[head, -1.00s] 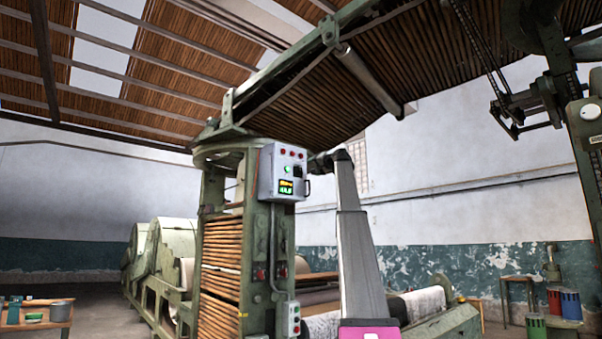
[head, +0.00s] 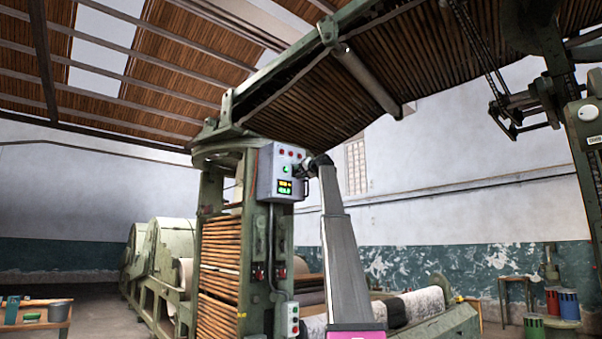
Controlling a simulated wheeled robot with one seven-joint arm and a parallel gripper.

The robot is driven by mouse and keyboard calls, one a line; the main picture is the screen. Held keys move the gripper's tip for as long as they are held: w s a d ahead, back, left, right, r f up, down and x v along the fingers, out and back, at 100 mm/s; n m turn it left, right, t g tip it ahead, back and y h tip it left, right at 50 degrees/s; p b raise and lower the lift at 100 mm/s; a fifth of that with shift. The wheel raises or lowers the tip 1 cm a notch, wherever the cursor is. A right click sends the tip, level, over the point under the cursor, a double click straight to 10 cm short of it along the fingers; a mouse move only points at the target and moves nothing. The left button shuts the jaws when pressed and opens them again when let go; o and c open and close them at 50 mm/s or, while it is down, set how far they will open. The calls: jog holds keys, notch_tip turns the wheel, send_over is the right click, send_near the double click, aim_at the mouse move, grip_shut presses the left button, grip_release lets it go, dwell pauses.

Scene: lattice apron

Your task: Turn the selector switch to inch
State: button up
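The grey control box (head: 270,176) is fixed high on the green machine post, in the middle of the head view. Its front has red buttons (head: 291,154) along the top, a green button (head: 285,170) and a lit green and yellow display (head: 285,187). My gripper (head: 302,171) is at the right part of the box's front, at the height of the green button. It is small and dark here, and I cannot tell whether its fingers are open or touch anything. The selector switch and its marks cannot be made out behind it.
A smaller button box (head: 291,319) hangs lower on the post. Slatted lattice (head: 370,85) slopes overhead. A wooden table (head: 40,318) with a pot stands at far left. Coloured drums (head: 569,304) stand at far right.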

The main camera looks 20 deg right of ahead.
jog(key=c, duration=0.4)
jog(key=shift+m, duration=0.4)
jog(key=shift+f+m, duration=0.15)
jog(key=shift+m, duration=2.7)
jog(key=shift+f+m, duration=0.15)
jog(key=shift+m, duration=2.75)
jog(key=shift+f+m, duration=0.15)
jog(key=shift+m, duration=2.7)
jog(key=o, duration=0.9)
